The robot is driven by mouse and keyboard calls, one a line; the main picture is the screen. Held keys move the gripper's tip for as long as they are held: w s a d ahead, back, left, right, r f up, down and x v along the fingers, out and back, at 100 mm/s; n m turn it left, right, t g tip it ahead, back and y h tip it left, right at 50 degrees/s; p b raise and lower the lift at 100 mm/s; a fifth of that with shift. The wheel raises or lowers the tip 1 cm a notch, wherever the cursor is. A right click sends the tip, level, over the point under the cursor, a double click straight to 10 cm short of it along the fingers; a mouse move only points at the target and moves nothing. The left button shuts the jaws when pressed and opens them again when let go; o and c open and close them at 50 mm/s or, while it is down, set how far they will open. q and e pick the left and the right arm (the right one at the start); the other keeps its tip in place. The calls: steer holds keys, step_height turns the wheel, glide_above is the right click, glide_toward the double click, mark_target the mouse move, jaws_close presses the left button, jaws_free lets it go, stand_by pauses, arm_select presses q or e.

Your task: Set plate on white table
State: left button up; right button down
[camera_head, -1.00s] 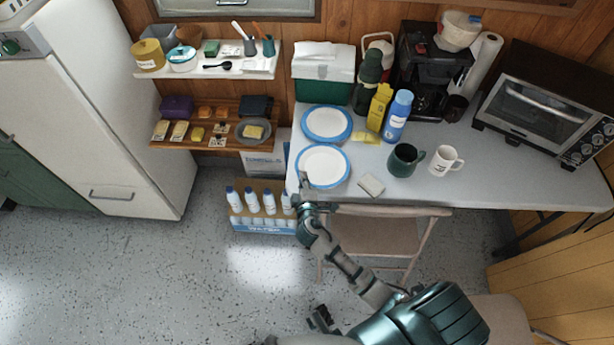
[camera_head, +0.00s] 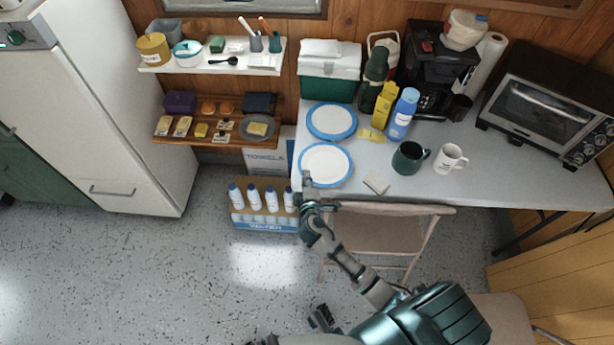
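A white plate with a blue rim (camera_head: 328,160) is at the front left corner of the white table (camera_head: 480,188). A second blue-rimmed plate (camera_head: 331,120) lies just behind it on the table. My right gripper (camera_head: 307,181) is at the front left rim of the nearer plate, with its fingertips overlapping the rim. Whether the fingers are closed on the rim is too small to tell. I cannot tell if that plate rests fully on the table. My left gripper (camera_head: 321,318) is low at the bottom middle, away from the table; its finger state is unclear.
A sponge-like block (camera_head: 376,184), green mug (camera_head: 409,158), white mug (camera_head: 450,158) and blue bottle (camera_head: 402,114) stand right of the plates. A folding chair (camera_head: 375,232) is at the table front. Shelves (camera_head: 205,67) hang left. Bare tabletop lies front right.

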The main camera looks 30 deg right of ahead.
steer(key=shift+s+d+f, duration=0.2)
steer(key=shift+d+f, duration=0.5)
steer(key=shift+d, duration=0.1)
steer(key=shift+d+f+b, duration=0.1)
steer(key=shift+f+b, duration=0.05)
steer(key=shift+b, duration=0.15)
steer(key=shift+s+a+f, duration=0.1)
steer(key=shift+a+f, duration=0.1)
steer(key=shift+a, duration=0.25)
steer(key=c, duration=1.2)
jaws_free()
steer(key=shift+d, duration=0.1)
steer(key=shift+c, duration=0.2)
steer(key=shift+s, duration=0.2)
arm_select(q)
steer(key=shift+s+d+f, duration=0.15)
steer(key=shift+d+f, duration=0.25)
steer(key=shift+d, duration=0.1)
arm_select(e)
steer(key=r+v, duration=0.1)
steer(key=v, duration=1)
steer(key=shift+r, duration=0.35)
